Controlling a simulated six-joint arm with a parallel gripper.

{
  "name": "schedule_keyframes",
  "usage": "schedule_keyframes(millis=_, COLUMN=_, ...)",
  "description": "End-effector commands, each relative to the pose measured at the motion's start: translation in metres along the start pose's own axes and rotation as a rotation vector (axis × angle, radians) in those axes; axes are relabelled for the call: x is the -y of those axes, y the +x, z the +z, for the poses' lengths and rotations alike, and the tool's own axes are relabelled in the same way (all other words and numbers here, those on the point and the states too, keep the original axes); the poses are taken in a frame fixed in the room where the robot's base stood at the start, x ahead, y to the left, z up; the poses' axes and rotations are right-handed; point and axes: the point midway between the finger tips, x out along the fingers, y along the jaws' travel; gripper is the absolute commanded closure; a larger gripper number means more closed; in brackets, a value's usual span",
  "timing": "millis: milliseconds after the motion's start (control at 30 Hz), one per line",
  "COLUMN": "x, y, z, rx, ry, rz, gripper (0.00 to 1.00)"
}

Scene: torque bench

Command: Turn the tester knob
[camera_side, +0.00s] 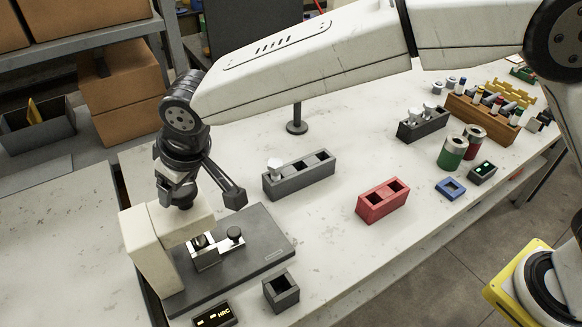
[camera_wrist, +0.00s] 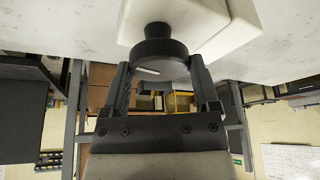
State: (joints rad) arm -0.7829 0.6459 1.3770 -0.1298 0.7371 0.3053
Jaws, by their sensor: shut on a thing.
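The tester (camera_side: 137,248) is a cream C-shaped frame on a dark base plate at the lower left of the side view. Its dark round knob sits on top of the frame and is largely covered by my gripper (camera_side: 182,190) in that view. In the wrist view the knob (camera_wrist: 155,50) is a black disc with a short pale mark, on the cream tester top (camera_wrist: 228,32). My gripper (camera_wrist: 160,68) has one finger on each side of the knob and is shut on it. A small metal stage (camera_side: 212,257) with a dark-topped screw stands under the tester's head.
A small display reading HRC (camera_side: 213,314) and a grey one-hole block (camera_side: 281,291) stand in front of the tester. A grey slotted rack (camera_side: 310,178) and a red two-slot block (camera_side: 382,201) stand to its right. Cans, a blue square ring (camera_side: 450,188) and other racks lie farther right.

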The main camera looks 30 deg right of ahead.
Motion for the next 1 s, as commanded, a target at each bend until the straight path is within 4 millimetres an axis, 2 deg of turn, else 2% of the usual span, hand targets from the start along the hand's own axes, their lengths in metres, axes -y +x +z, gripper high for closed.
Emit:
schedule_keyframes(millis=567, x=0.0023, y=0.0019, z=0.0022, rx=0.009, ry=0.396, rz=0.169, gripper=0.81)
schedule_keyframes(millis=1000, x=0.0038, y=0.0026, z=0.0011, rx=0.007, ry=0.763, rz=0.321, gripper=0.81)
